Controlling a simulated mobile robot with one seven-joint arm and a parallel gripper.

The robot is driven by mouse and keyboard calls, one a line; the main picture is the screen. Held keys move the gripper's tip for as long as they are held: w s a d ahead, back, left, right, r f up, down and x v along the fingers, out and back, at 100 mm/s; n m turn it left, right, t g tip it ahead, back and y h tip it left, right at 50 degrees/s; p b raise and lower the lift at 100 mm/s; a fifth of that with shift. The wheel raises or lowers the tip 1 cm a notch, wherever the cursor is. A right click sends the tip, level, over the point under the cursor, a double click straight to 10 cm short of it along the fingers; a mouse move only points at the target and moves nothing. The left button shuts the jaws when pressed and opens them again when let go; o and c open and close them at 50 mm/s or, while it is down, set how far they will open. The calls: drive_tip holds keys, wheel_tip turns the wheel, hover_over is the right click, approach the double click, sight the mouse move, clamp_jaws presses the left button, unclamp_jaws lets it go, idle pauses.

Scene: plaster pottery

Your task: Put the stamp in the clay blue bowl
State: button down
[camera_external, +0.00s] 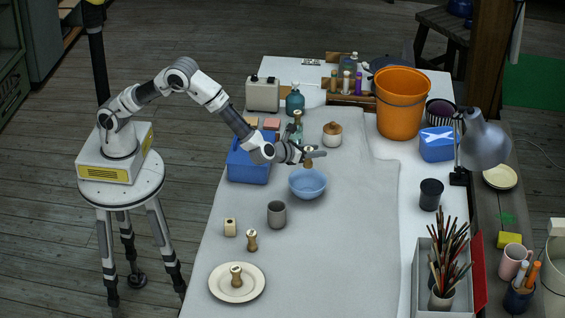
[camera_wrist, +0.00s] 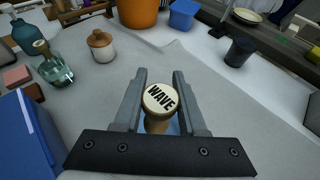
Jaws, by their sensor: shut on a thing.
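My gripper (camera_external: 313,154) is shut on a wooden stamp (camera_external: 308,163) with a round pale top. In the wrist view the stamp (camera_wrist: 159,100) sits between the two fingers and its top reads "WAVE". The clay blue bowl (camera_external: 307,184) stands on the grey cloth, and the stamp is held above it, near its far rim in the external view. In the wrist view only a little of the bowl (camera_wrist: 174,127) shows, mostly hidden behind the stamp and the gripper.
A blue crate (camera_external: 248,166) stands left of the bowl, and a grey cup (camera_external: 277,214) stands in front. Another stamp (camera_external: 252,241) and a plate (camera_external: 258,289) bearing one stand nearer. A lidded jar (camera_external: 332,135) is behind. The cloth right of the bowl is clear.

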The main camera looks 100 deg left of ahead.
drive_tip(key=b, duration=0.4)
hover_over(314, 188)
drive_tip(key=shift+f, duration=4)
drive_tip(key=shift+c, duration=2)
unclamp_jaws()
wheel_tip(314, 188, up, 7)
drive_tip(key=p, duration=0.3)
drive_tip(key=shift+p, duration=0.4)
